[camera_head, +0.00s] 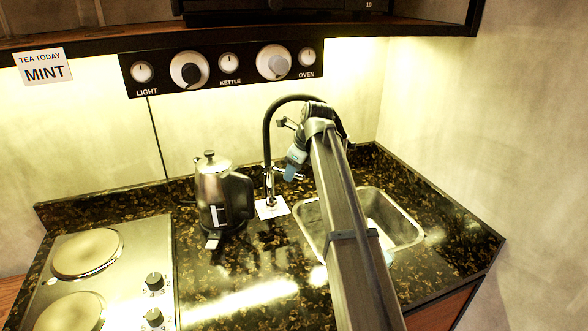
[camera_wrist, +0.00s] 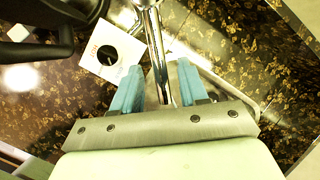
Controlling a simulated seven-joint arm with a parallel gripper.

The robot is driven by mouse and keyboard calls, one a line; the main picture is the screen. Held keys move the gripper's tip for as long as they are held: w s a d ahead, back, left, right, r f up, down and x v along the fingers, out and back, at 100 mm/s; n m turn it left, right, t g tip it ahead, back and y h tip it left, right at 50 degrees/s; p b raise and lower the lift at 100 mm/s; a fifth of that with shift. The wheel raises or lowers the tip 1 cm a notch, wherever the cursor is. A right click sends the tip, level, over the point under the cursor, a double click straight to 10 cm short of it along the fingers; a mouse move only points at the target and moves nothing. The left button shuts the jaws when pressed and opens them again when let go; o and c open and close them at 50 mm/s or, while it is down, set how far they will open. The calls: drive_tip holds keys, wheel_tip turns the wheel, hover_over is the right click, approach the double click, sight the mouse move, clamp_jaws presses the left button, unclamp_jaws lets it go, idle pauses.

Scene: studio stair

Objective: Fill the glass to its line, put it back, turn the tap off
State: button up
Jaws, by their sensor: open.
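The tap (camera_head: 269,180) has a chrome body and a black arched hose that passes behind my arm. My gripper (camera_head: 292,168) is beside the tap body, above the counter. In the wrist view my gripper (camera_wrist: 157,75) is open, with its blue fingers on either side of a chrome tap part (camera_wrist: 157,50). I cannot tell whether they touch it. The sink (camera_head: 405,229) is partly hidden behind my arm; something pale shows inside it, too unclear to name. I cannot make out a glass or running water.
A steel kettle (camera_head: 213,190) stands left of the tap. A white card (camera_head: 273,208) lies at the tap's base and shows in the wrist view (camera_wrist: 124,45). A hob (camera_head: 125,255) is at left. A knob panel (camera_head: 210,73) hangs above. The counter's front middle is clear.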

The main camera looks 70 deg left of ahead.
drive_tip(key=shift+w+d+r, duration=0.1)
drive_tip(key=shift+d+r, duration=0.1)
drive_tip(key=shift+r, duration=0.25)
drive_tip(key=w+d+r, duration=0.1)
drive_tip(key=w+d, duration=0.3)
drive_tip(key=d, duration=0.8)
drive_tip(key=shift+w+r, duration=0.4)
drive_tip(key=shift+s+a, duration=0.2)
drive_tip(key=shift+a, duration=0.15)
drive_tip(key=shift+c, duration=1.4)
drive_tip(key=s+a+t+h, duration=0.1)
drive_tip(key=s+a+t, duration=0.1)
drive_tip(key=s+a+t+h, duration=0.1)
drive_tip(key=s+a+t, duration=0.1)
drive_tip(key=s+a, duration=0.1)
drive_tip(key=shift+s+a+n, duration=0.1)
drive_tip(key=shift+a+n, duration=0.25)
drive_tip(key=shift+n, duration=0.05)
clamp_jaws()
drive_tip(key=s+a+r+t+h, duration=0.2)
drive_tip(key=s+a+r+t, duration=0.25)
drive_tip(key=s, duration=0.35)
drive_tip(key=w+f+t, duration=0.1)
drive_tip(key=w+f, duration=0.4)
drive_tip(key=f, duration=0.3)
drive_tip(key=shift+a, duration=0.4)
